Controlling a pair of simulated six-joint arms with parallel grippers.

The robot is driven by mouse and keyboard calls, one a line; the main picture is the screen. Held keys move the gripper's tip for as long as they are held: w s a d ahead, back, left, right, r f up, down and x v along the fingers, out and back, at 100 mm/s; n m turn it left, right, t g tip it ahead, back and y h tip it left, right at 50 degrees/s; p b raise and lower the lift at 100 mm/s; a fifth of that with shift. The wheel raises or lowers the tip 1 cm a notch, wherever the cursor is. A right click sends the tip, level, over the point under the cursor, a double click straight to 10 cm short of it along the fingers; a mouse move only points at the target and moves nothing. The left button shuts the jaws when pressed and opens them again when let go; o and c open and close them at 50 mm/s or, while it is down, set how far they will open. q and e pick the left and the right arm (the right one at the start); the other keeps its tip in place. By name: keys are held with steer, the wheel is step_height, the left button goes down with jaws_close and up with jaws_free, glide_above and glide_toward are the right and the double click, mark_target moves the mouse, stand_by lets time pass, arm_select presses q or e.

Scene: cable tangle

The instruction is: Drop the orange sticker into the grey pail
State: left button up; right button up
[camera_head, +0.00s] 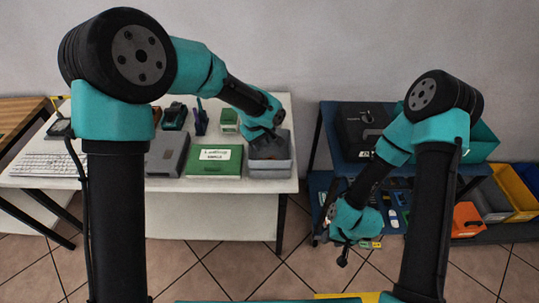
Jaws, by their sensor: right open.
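A grey open-topped bin (271,172), which looks like the grey pail, stands at the right end of the white table. My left gripper (266,146) points down at this bin, its tip at or just above the opening. Its fingers are too dark and small to tell whether they are open or hold something. I cannot make out an orange sticker; it may be hidden by the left gripper or the bin walls. My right gripper (343,257) is open, pointing down in front of the blue shelf unit, with nothing visible in it.
A green box (214,161) with a white label sits just left of the bin, beside a grey device (167,155) and a keyboard (47,165). The blue shelf holds a black box (358,128). Orange (467,217) and yellow (515,195) bins stand lower right.

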arm_select(q)
steer(key=v, duration=1.7)
steer(key=shift+r, duration=0.25)
